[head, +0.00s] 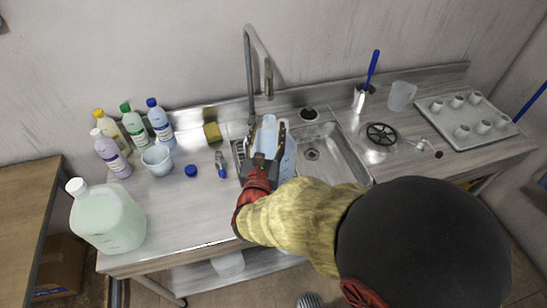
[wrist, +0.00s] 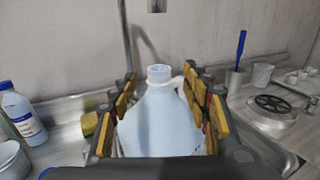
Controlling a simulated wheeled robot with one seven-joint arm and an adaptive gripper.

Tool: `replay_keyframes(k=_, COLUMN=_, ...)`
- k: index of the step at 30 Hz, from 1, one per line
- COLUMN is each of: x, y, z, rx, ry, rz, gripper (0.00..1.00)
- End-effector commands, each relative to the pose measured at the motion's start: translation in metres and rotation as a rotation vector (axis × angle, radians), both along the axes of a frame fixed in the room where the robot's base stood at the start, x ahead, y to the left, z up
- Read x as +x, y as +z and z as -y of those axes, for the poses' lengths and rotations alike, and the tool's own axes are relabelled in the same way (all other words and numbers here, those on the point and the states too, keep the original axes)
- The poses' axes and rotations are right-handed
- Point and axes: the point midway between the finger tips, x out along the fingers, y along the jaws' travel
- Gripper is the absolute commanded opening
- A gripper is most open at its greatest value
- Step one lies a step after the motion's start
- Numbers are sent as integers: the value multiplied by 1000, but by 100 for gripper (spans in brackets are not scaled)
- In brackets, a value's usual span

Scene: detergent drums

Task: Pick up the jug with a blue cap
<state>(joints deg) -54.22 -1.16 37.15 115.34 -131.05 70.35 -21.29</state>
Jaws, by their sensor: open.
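A pale blue-white jug (wrist: 160,125) stands upright between the fingers of my open gripper (wrist: 159,80). Its narrow neck shows above the fingers, and a handle is partly visible at the right. I see no dark blue cap on its neck. In the head view the jug (head: 287,160) is at the sink's left side, partly hidden by my gripper (head: 267,130). I cannot tell whether the fingers touch it. A loose blue cap (head: 191,170) lies on the counter to the left. A larger pale green jug with a white cap (head: 107,220) stands at the front left.
Several bottles, one blue-capped (head: 160,124), and a white cup (head: 157,159) stand at the left. The faucet (head: 249,75) rises behind my gripper. The sink basin (head: 335,155) is right; a cup tray (head: 467,122) is farther right.

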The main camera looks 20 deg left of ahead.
Motion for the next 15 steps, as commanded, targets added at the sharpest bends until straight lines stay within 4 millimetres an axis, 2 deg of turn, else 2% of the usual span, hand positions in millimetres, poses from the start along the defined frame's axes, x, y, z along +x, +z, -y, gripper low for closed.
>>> replay_keyframes(k=5, x=13, y=-2, z=-2, rx=0, ry=-2, rz=-1, gripper=48)
replay_keyframes(k=15, x=56, y=-6, z=-9, rx=1, ry=-2, rz=-1, gripper=48)
